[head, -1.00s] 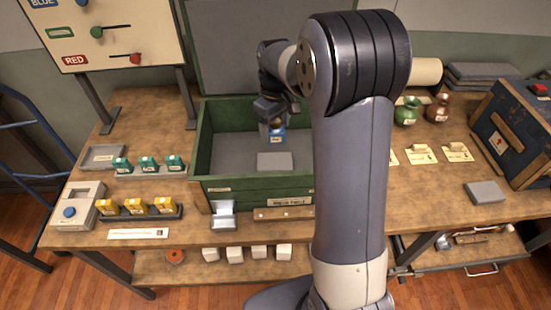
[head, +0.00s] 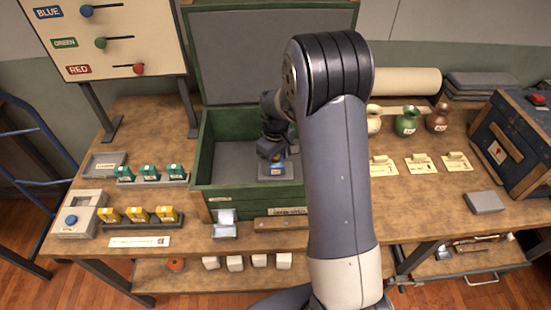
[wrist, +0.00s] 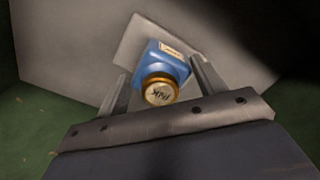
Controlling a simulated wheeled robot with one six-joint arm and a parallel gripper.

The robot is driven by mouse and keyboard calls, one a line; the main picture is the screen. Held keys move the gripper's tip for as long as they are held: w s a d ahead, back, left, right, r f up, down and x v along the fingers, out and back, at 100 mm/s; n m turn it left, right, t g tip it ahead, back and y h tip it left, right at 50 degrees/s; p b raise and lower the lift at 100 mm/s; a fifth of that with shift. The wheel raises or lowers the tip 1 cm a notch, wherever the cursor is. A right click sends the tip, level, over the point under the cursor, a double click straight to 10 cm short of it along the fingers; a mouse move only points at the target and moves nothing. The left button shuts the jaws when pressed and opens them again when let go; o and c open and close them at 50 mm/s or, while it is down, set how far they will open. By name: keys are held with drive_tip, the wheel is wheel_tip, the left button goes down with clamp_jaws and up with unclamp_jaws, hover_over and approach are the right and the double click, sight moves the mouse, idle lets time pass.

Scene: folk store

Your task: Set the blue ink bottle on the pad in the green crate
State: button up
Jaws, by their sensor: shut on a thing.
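The blue ink bottle (wrist: 172,65) has a gold cap marked INK and a pale label. My gripper (wrist: 161,88) is shut on it, with one finger on each side in the wrist view. In the head view my gripper (head: 275,158) is down inside the green crate (head: 200,160), and a little of the blue bottle (head: 279,168) shows below it. The grey pad (head: 262,176) lies on the crate floor under the bottle. In the wrist view the pad (wrist: 130,42) shows behind the bottle. I cannot tell whether the bottle touches the pad.
The crate's lid (head: 270,55) stands open at the back. My arm hides the crate's right side. Teal boxes (head: 150,172) and yellow boxes (head: 138,213) stand to the left. Vases (head: 407,120) and a dark blue chest (head: 515,140) are to the right. The crate floor's left part is clear.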

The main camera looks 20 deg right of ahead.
drive_tip(key=o, duration=1.1)
drive_tip(key=shift+f, duration=0.1)
wheel_tip(320, 180, up, 12)
drive_tip(key=shift+r+b, duration=0.2)
drive_tip(key=shift+b, duration=0.15)
